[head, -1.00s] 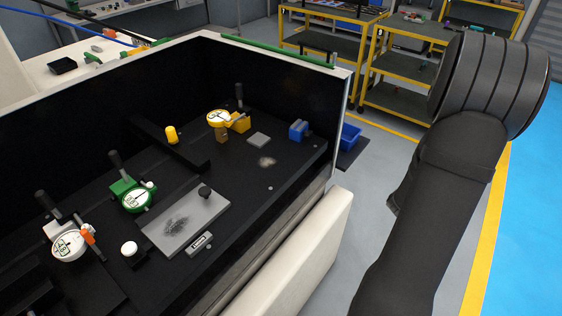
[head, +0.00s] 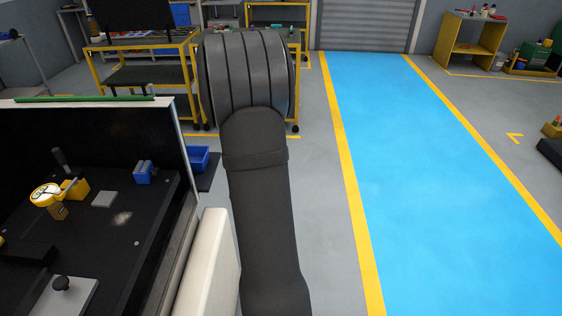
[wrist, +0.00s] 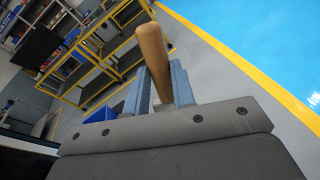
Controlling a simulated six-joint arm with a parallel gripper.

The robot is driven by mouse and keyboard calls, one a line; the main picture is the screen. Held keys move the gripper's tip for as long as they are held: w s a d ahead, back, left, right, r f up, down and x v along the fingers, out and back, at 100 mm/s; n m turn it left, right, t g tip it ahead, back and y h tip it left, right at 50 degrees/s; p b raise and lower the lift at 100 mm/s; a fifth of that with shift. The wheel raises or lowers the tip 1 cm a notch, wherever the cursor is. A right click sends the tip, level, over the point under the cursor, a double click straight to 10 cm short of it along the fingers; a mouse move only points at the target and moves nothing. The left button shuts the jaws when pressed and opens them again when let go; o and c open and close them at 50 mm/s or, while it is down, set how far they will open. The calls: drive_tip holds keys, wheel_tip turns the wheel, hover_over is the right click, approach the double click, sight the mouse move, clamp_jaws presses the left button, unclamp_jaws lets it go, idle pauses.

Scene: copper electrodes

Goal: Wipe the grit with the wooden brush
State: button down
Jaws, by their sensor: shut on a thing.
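In the wrist view my gripper (wrist: 160,92) is shut on the wooden brush (wrist: 152,45). Its rounded tan wooden handle stands up between the two blue-grey fingers. The bristles do not show. In the head view only my dark arm shows; the gripper and brush are hidden. A pale speckled patch that looks like the grit (head: 122,218) lies on the black bench surface at the left of the head view. The brush is not over this patch in any view.
Near the patch are a small grey plate (head: 104,199), a blue block (head: 145,172), and a yellow-rimmed dial gauge (head: 46,195). A grey plate with a black knob (head: 62,292) lies nearer. A white wall (head: 208,262) edges the bench. Yellow shelving (head: 140,75) stands behind; the blue floor lane is clear.

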drive_tip(key=s+a+r+n+y, duration=0.2)
drive_tip(key=s+a+r+y, duration=0.15)
drive_tip(key=a, duration=0.75)
drive_tip(key=s+a+r+n+y, duration=0.25)
drive_tip(key=a+r, duration=0.25)
drive_tip(key=a, duration=0.7)
drive_tip(key=s+a+r+n+g+y, duration=0.1)
drive_tip(key=s+a+r+n+y, duration=0.15)
drive_tip(key=s+a, duration=0.45)
drive_tip(key=s+a+r+n+g+y, duration=0.1)
drive_tip(key=s+a+r+y, duration=0.3)
drive_tip(key=a, duration=0.5)
drive_tip(key=shift+h, duration=0.55)
drive_tip(key=shift+s+f, duration=0.15)
drive_tip(key=shift+f, duration=1.05)
drive_tip(key=shift+s+f, duration=0.1)
drive_tip(key=shift+f, duration=1.1)
drive_tip(key=shift+r, duration=0.1)
drive_tip(key=shift+s+f, duration=2.1)
drive_tip(key=shift+f, duration=1.45)
drive_tip(key=w+r, duration=0.4)
drive_tip(key=r, duration=0.4)
